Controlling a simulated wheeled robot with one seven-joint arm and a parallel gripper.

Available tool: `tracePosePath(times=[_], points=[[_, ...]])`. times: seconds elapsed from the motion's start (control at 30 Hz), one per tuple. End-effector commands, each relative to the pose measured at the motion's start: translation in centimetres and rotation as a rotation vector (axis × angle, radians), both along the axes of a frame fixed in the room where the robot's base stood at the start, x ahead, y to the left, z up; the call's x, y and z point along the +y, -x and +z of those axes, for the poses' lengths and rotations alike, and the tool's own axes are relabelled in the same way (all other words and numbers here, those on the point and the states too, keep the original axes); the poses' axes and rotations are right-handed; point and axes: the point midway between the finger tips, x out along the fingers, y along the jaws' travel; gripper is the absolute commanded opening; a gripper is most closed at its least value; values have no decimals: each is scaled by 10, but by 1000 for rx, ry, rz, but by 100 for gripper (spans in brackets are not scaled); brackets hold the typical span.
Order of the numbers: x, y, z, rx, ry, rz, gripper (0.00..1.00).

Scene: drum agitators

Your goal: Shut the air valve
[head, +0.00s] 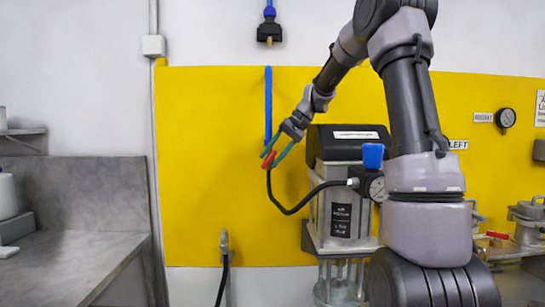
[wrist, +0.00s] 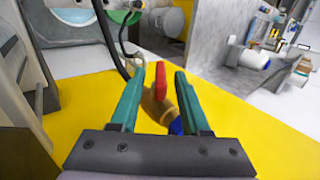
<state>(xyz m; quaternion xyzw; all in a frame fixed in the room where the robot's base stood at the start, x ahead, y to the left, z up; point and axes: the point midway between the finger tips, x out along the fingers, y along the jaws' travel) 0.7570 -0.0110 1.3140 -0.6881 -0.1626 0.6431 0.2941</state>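The air valve has a red handle (head: 268,160) and sits at the lower end of a blue air pipe (head: 268,100) against the yellow wall panel. In the wrist view the red handle (wrist: 161,80) stands over a brass valve body (wrist: 158,106) and looks roughly in line with it. My gripper (head: 274,157) has teal fingers and is at the valve. In the wrist view my gripper (wrist: 160,75) is open, with one finger on each side of the handle and visible gaps on both sides.
A black hose (head: 292,209) runs from the valve to a regulator with a blue knob (head: 373,155) and gauge. A grey bench (head: 70,265) is at left. Another red handle (head: 497,235) is far right.

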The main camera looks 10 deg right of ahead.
Motion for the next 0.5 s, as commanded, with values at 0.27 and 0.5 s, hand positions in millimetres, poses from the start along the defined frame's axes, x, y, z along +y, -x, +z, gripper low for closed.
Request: tracePosePath(times=[0.27,0.5], points=[[-11,2,15,-3,1,-1,46],[-41,7,53,-4,1,-3,46]])
